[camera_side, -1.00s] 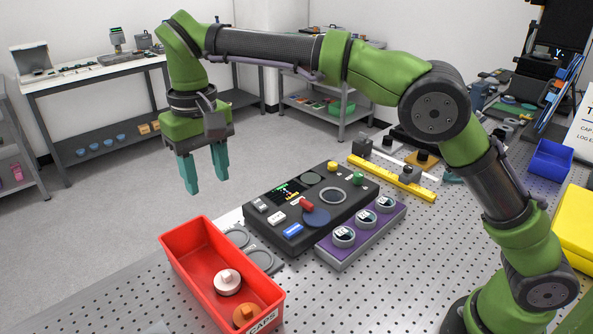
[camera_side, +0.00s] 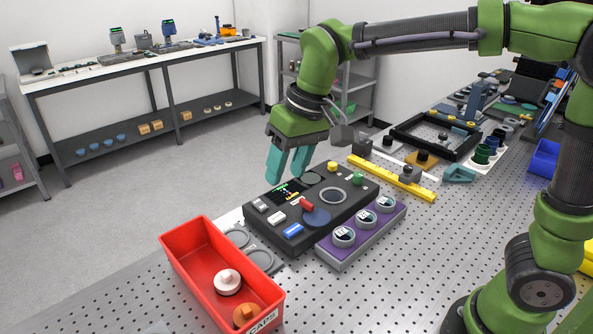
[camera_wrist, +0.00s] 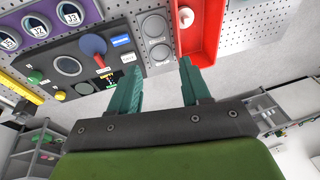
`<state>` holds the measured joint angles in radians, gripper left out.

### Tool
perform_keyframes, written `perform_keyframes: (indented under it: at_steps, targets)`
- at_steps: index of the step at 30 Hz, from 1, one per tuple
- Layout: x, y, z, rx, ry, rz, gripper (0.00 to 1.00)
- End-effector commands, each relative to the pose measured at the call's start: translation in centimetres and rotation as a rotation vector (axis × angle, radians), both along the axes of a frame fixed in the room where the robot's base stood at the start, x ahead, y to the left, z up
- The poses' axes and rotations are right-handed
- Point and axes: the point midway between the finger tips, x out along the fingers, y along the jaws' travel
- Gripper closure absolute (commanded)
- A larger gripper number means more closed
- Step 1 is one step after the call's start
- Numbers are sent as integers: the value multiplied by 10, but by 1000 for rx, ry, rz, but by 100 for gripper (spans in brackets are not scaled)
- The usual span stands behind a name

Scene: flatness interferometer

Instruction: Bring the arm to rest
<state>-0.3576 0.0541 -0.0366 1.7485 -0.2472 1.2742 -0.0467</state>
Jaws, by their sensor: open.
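My gripper (camera_side: 288,166) is open, with nothing between its teal fingers. In the side view it hangs in the air near the far left corner of the dark instrument panel (camera_side: 290,239). In the wrist view my gripper (camera_wrist: 162,78) has its two fingers well apart. The panel (camera_wrist: 75,62) shows there with its blue disc and red lever. My arm is raised over the bench and bends down at the wrist.
A red bin (camera_side: 180,250) with a white cap (camera_side: 227,281) and an orange cap (camera_side: 245,315) stands at the front. A purple tray (camera_side: 335,252) with three round pieces lies beside the panel. A yellow bar (camera_side: 391,178) lies behind.

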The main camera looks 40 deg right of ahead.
Motion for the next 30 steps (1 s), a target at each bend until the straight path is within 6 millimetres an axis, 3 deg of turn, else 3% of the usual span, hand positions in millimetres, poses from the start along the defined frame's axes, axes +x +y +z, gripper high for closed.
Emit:
perform_keyframes:
  at_steps: [1, 6, 13, 17, 21, 30]
  targets:
    - [-18, -17, 2, 25, -33, -31, 53]
    - [-71, -60, -6, 92, -146, -136, 53]
    - [-128, -97, -23, 139, -275, -269, 53]
    - [-141, -107, -21, 146, -320, -312, 53]
    - [-142, -113, -12, 146, -355, -332, 53]
    - [-141, -113, -13, 145, -351, -333, 53]
